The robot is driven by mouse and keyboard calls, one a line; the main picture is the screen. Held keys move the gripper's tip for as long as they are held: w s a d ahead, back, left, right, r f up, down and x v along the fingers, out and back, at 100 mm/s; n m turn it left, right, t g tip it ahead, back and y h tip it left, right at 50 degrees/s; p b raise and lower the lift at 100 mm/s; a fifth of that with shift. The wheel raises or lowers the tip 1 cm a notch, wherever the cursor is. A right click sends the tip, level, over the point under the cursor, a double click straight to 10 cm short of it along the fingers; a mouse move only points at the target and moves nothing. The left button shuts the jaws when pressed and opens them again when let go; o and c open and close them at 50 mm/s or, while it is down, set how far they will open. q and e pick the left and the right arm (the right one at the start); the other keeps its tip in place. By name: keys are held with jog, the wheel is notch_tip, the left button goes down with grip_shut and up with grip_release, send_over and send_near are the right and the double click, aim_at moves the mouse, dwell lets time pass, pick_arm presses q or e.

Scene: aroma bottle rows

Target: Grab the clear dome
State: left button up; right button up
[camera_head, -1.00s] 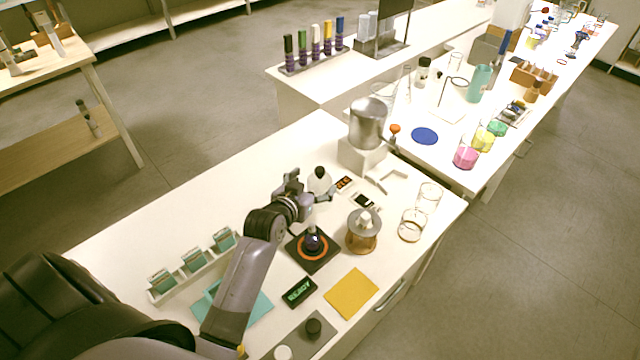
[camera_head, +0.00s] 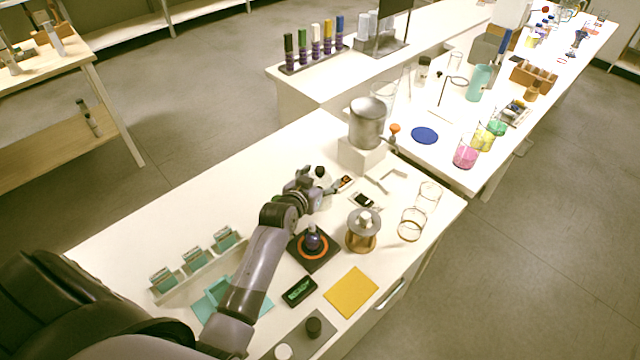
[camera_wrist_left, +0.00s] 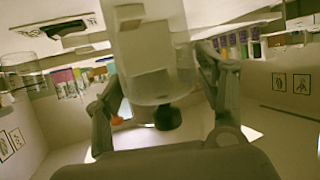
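The clear dome (camera_wrist_left: 150,85) is a see-through shell with a black knob. In the left wrist view it stands between the fingers of my left gripper (camera_wrist_left: 165,98), and a pale block shows through or behind it. The fingers are spread on either side, with the black knob between them; whether they touch the dome cannot be told. In the head view my left gripper (camera_head: 322,188) is at the dome, whose black knob (camera_head: 320,171) shows just beyond it, and the arm hides much of the shell. My right gripper is not in view.
A dark pad with an orange ring and small flask (camera_head: 312,240) sits just below my left gripper. A wooden stand (camera_head: 362,238) and glass rings (camera_head: 411,226) are to the right. A metal canister (camera_head: 367,122) stands behind. The yellow mat (camera_head: 351,292) is bare.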

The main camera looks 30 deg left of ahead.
pick_arm(q)
jog(key=c, duration=0.9)
jog(key=shift+r, duration=0.1)
